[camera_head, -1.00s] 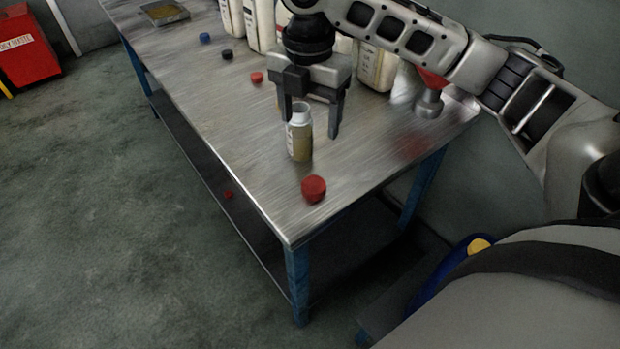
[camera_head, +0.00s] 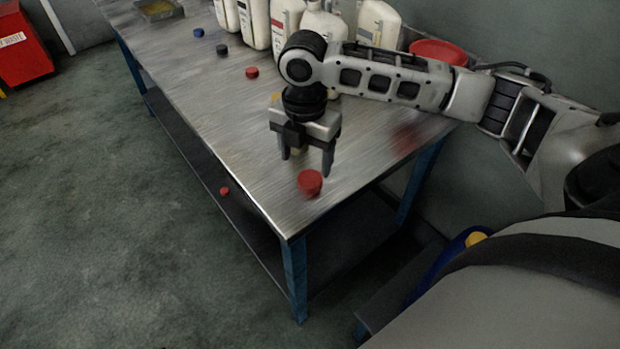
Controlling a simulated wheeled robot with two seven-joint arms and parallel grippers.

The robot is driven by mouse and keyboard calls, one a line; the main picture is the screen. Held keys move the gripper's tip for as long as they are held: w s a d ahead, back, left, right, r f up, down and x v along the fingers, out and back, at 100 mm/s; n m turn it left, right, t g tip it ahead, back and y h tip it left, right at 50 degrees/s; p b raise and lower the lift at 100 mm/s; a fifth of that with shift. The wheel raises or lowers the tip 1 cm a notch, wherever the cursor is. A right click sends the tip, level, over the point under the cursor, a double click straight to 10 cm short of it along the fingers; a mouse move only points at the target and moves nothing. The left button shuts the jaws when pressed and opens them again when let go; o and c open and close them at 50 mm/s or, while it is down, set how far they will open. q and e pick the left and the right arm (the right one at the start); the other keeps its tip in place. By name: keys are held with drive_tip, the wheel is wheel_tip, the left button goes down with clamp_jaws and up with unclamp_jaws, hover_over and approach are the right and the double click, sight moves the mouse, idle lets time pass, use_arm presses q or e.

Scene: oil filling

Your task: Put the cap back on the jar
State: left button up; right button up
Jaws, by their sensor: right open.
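A large red cap (camera_head: 310,183) lies on the metal table near its front corner. My right gripper (camera_head: 306,164) is open and points down just behind the cap, at the jar's place. The jar (camera_head: 299,151) is almost wholly hidden by the gripper; only a small yellowish patch shows between the fingers. I cannot tell whether the fingers touch it. My left gripper is not in view.
The metal table (camera_head: 215,105) carries several white jugs (camera_head: 256,22) along its back, small red (camera_head: 252,72), black (camera_head: 222,49) and blue (camera_head: 198,32) caps, and a tray (camera_head: 160,10) at the far end. A red funnel (camera_head: 438,52) stands at the right. Another red cap (camera_head: 224,191) lies on the lower shelf.

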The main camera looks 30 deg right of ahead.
sight(310, 179)
drive_tip(key=shift+f, duration=0.1)
drive_tip(key=f, duration=0.5)
drive_tip(key=shift+s+d, duration=0.25)
drive_tip(key=shift+s, duration=0.05)
drive_tip(key=c, duration=1)
